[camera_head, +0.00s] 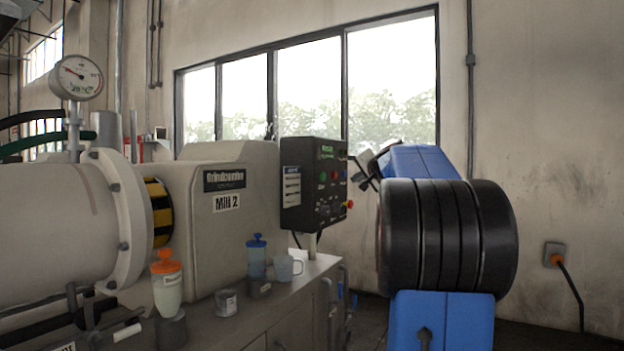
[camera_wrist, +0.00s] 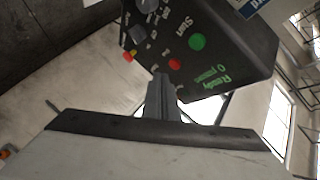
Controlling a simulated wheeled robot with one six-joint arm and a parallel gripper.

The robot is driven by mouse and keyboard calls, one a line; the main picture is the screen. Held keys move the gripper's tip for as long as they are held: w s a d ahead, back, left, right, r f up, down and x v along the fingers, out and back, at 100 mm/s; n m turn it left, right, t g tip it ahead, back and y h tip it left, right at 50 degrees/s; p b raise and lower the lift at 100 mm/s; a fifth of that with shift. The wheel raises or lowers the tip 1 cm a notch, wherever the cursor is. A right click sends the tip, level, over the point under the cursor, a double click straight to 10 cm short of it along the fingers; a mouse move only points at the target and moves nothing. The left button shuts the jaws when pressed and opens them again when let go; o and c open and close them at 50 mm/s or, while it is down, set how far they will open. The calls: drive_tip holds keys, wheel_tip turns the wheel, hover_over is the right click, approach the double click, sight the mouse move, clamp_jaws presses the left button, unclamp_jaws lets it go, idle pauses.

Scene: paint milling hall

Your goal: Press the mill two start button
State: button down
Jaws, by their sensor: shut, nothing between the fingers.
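The black mill control panel (camera_head: 313,185) stands on a post beside the housing labelled Mill 2 (camera_head: 226,203). Its green start button (camera_head: 322,176) is on the upper part of the face, under a green-lit display. In the wrist view the panel appears upside down, with the green button (camera_wrist: 197,41) marked Start and a red button (camera_wrist: 174,64) beside it. My gripper (camera_wrist: 161,78) is shut and empty, its fingertips pointing at the panel near the red button in the picture. In the head view my gripper (camera_head: 366,172) is right of the panel, apart from it.
A ledge below the panel holds a blue-lidded bottle (camera_head: 256,258), a mug (camera_head: 287,268), an orange-lidded bottle (camera_head: 166,283) and small grey cups. A red and yellow emergency knob (camera_head: 349,204) sticks out from the panel's lower right. Windows (camera_head: 310,90) are behind.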

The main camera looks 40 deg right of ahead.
sight(323, 176)
drive_tip(key=shift+d+r, duration=0.15)
drive_tip(key=shift+d, duration=0.05)
drive_tip(key=shift+w+a, duration=0.1)
drive_tip(key=w+a, duration=0.3)
drive_tip(key=w, duration=0.5)
drive_tip(key=shift+a, duration=0.15)
idle(0.3)
drive_tip(key=shift+w, duration=0.2)
idle(1.9)
drive_tip(key=shift+w+a, duration=0.15)
drive_tip(key=shift+w+a, duration=0.2)
drive_tip(key=shift+w, duration=0.25)
idle(1.0)
drive_tip(key=shift+s, duration=0.1)
drive_tip(key=shift+s+d, duration=0.35)
drive_tip(key=shift+s, duration=0.35)
drive_tip(key=shift+s, duration=0.1)
